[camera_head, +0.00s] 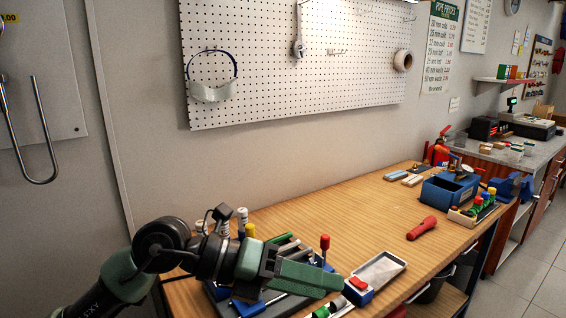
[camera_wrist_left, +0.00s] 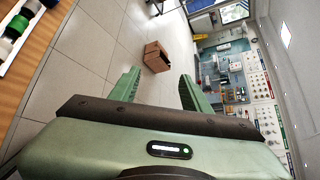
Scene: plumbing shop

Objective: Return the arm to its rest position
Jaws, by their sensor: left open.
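My left arm (camera_head: 124,278) comes in from the lower left in the head view. My left gripper (camera_head: 318,281) is over the near left part of the wooden workbench (camera_head: 308,216), above a dark tool tray, and points right. In the left wrist view its two green fingers (camera_wrist_left: 154,90) stand apart with nothing between them. Beyond them that view shows tiled floor and a cardboard box. My right gripper is in neither view.
Around my left gripper are a red-handled tool (camera_head: 325,243), a metal tray (camera_head: 378,274) and several bottles. A red flashlight (camera_head: 422,228) and a blue toolbox (camera_head: 449,188) are farther right. The bench middle is clear. A pegboard (camera_head: 300,80) hangs behind.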

